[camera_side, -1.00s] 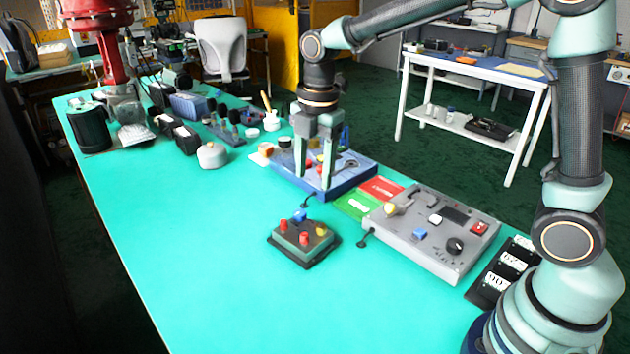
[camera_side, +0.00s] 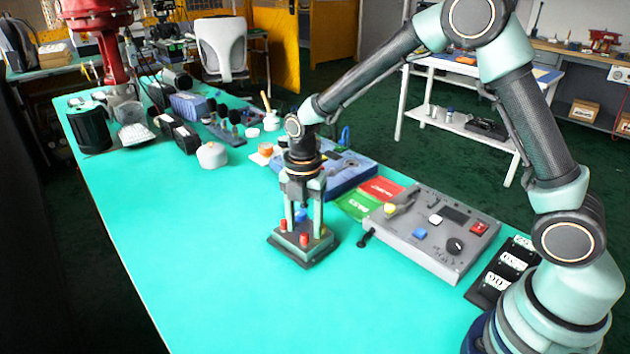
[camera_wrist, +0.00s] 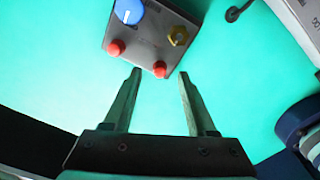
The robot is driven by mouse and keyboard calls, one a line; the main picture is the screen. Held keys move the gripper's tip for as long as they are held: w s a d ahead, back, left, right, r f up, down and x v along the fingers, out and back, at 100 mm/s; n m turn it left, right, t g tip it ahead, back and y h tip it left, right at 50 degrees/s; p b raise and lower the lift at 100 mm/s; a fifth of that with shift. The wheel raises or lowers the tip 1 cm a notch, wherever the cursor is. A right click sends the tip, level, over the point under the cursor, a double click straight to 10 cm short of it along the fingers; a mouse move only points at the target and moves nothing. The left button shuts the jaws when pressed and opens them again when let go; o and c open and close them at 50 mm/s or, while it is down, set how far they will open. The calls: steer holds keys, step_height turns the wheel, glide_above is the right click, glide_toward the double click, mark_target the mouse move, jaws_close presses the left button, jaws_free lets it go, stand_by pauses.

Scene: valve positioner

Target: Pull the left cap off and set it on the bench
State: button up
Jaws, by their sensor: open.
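The valve positioner (camera_side: 303,252) is a small dark box on the green bench. Its top carries two red caps, a blue knob (camera_wrist: 128,10) and a brass-coloured fitting (camera_wrist: 177,36). The left cap (camera_wrist: 116,47) also shows in the side view (camera_side: 282,225). The right cap (camera_wrist: 160,69) shows in the side view too (camera_side: 304,239). My gripper (camera_wrist: 160,73) is open and points down over the box. In the wrist view the right cap appears between its fingertips, and the left cap lies outside the left finger. I cannot tell the tips' exact height. Both caps are on the box.
A grey control panel (camera_side: 440,257) stands to the right, with red and green mats (camera_side: 380,189) beside it. A white round pot (camera_side: 212,155) stands back left. The bench in front and left of the box is clear.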

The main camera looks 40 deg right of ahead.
steer(key=shift+f, duration=0.9)
jaws_close()
stand_by(1.2)
